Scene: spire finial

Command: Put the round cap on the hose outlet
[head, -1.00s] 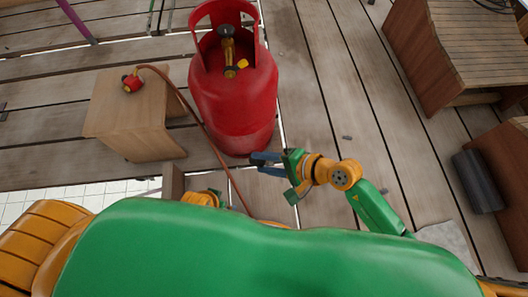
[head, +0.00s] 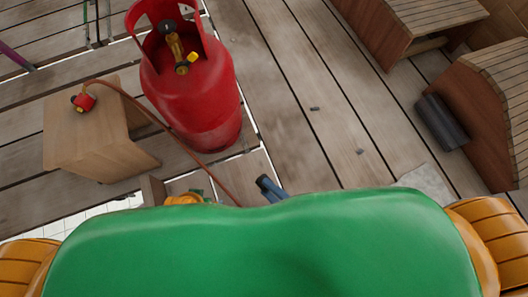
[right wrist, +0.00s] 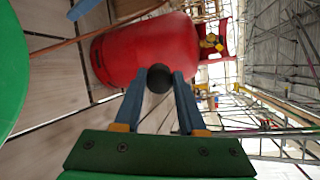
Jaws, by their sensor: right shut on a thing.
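The red gas cylinder (head: 190,100) stands on the deck with a brass valve (head: 175,45) and a small yellow part (head: 187,64) on top. A red-brown hose (head: 150,113) runs from the regulator (head: 84,101), red with a dark part, lying on the wooden stool (head: 85,140). My right gripper (head: 270,188) is mostly hidden behind my green body in the head view. In the right wrist view its blue fingers are shut on a dark round cap (right wrist: 159,78), seen in front of the cylinder (right wrist: 145,50). A blue piece (right wrist: 83,8), possibly my left gripper, shows at the top edge.
Scaffolding (right wrist: 280,70) shows at the right of the wrist view.

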